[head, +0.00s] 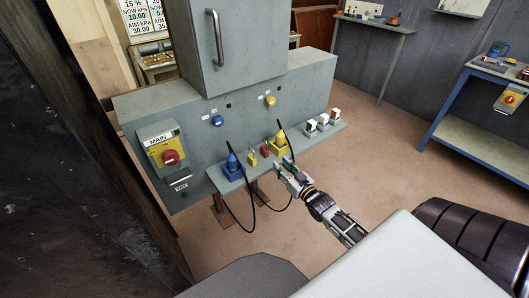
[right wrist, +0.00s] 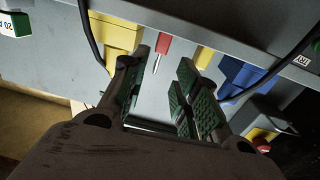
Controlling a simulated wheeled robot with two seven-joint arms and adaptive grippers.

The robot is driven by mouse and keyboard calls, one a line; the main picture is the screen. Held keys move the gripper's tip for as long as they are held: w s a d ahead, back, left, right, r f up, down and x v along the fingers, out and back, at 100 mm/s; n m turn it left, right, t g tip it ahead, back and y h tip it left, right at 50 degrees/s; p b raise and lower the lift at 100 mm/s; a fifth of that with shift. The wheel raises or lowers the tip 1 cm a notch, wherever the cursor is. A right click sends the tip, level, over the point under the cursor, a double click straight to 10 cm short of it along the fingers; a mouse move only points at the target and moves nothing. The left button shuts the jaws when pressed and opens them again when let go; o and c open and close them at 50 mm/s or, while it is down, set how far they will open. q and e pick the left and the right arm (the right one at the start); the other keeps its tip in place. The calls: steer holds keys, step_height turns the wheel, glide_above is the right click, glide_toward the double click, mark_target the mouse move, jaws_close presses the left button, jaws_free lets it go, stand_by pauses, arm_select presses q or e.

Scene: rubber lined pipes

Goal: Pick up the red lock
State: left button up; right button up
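The red lock (head: 265,149) is on the narrow grey shelf, between a small yellow lock (head: 251,160) and a yellow plug (head: 280,143). In the right wrist view, the red lock (right wrist: 163,45) has a thin metal part that points between my fingers. My right gripper (head: 284,166) is at the shelf's front edge, close to the red lock. In the right wrist view, my right gripper (right wrist: 160,72) is open, with green pads apart and nothing clearly held between them. Contact with the lock cannot be told. My left gripper is out of view.
A blue plug (head: 232,167) stands on the shelf left of the yellow lock, and cables hang from both plugs. White-topped blocks (head: 322,122) stand at the shelf's right. A grey panel (head: 215,130) rises behind. A blue-framed bench (head: 490,125) is at right.

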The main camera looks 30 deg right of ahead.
mark_target(267, 151)
steer(key=shift+w+b, duration=0.45)
steer(key=shift+w, duration=2.25)
steer(key=shift+w+a, duration=0.1)
steer(key=shift+w, duration=0.95)
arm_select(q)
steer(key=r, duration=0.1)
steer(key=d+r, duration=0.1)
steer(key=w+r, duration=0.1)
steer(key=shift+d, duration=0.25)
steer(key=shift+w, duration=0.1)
arm_select(e)
steer(key=shift+w, duration=0.1)
steer(key=shift+w, duration=0.15)
